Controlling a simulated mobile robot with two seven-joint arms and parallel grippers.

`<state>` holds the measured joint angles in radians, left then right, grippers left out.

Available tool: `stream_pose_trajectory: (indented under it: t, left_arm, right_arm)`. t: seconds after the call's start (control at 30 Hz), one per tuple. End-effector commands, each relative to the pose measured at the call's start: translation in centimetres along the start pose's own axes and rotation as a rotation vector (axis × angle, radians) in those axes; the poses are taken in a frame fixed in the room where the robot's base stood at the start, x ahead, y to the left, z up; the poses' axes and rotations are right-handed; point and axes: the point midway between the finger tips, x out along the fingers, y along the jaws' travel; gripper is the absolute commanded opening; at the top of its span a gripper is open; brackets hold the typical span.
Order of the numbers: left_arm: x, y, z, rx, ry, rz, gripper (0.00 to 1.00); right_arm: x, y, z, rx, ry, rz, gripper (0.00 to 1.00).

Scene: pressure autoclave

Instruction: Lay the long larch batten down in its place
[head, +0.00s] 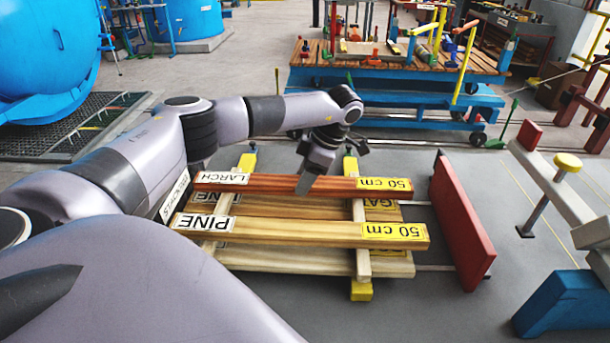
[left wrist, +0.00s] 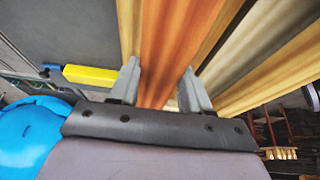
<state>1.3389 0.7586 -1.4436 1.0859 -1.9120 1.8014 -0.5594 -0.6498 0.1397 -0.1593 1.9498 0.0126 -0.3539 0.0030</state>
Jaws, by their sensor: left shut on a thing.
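The long larch batten (head: 270,184) is reddish brown, with a LARCH label at its left end and a 50 cm label at its right end. My left gripper (head: 308,183) is shut on it near its middle. In the left wrist view, the fingers (left wrist: 160,88) stand on both sides of the larch batten (left wrist: 165,50). It lies level along the far side of the stack; I cannot tell whether it touches the cross strips. A pine batten (head: 295,231), also marked 50 cm, lies parallel in front of it, with a gap between. My right gripper is not in view.
Cross strips with yellow ends (head: 361,290) lie under the pine batten, over lower boards (head: 290,259). A red upright board (head: 462,222) stands to the right. A blue-framed cart (head: 410,97) is behind.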

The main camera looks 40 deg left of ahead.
Motion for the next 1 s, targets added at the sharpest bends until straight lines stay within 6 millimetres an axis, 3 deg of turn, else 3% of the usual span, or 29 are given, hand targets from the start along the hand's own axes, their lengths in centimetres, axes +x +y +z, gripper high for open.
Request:
stream_pose_trajectory:
  t: [0.03, 0.1, 0.47, 0.63, 1.0]
  left_arm:
    - [0.0, 0.0, 0.0, 0.000, 0.000, 0.000, 0.57]
    - [0.0, 0.0, 0.0, 0.000, 0.000, 0.000, 0.73]
    - [-0.6, 0.0, -0.2, 0.000, -0.001, 0.001, 0.73]
    - [-3.0, 0.1, -0.3, 0.001, -0.005, 0.004, 0.73]
    - [-11.0, 0.0, -0.4, 0.000, -0.004, 0.003, 0.73]
  right_arm:
    - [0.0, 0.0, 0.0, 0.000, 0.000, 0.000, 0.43]
    - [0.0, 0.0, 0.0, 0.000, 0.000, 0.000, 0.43]
    - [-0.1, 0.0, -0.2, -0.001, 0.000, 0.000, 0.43]
    - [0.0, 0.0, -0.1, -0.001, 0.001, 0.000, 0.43]
    - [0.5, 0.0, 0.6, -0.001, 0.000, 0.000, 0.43]
